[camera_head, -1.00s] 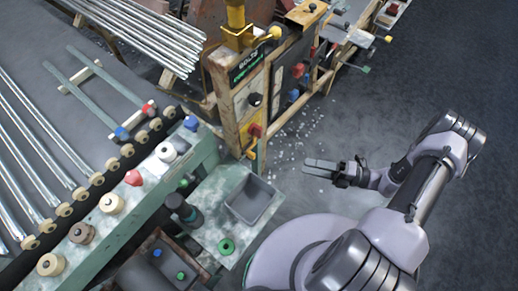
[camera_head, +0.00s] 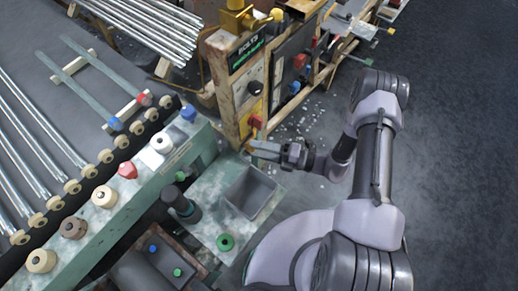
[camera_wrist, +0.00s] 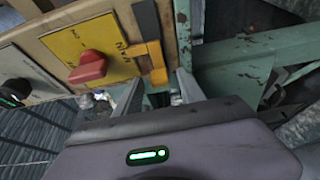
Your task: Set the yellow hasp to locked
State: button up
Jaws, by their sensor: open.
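A small orange-yellow bracket, which looks like the yellow hasp (camera_wrist: 155,62), is on the lower corner of the wooden panel in the wrist view, beside a dark bar (camera_wrist: 147,20). Whether it is locked cannot be told. In the head view its spot is small, by my fingertips. My gripper (camera_head: 256,150) is in front of the panel's lower end. In the wrist view my gripper (camera_wrist: 160,92) is open, its two fingers spread just below the bracket, with nothing seen held. Contact cannot be told.
A red knob (camera_wrist: 88,67) on a yellow plate (camera_wrist: 75,45) is left of the bracket. A green metal frame (camera_wrist: 255,60) is close on the right. A grey bin (camera_head: 250,192) stands below my gripper in the head view. Open floor (camera_head: 450,130) lies to the right.

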jog(key=shift+c, duration=0.5)
grip_shut()
dwell(0.8)
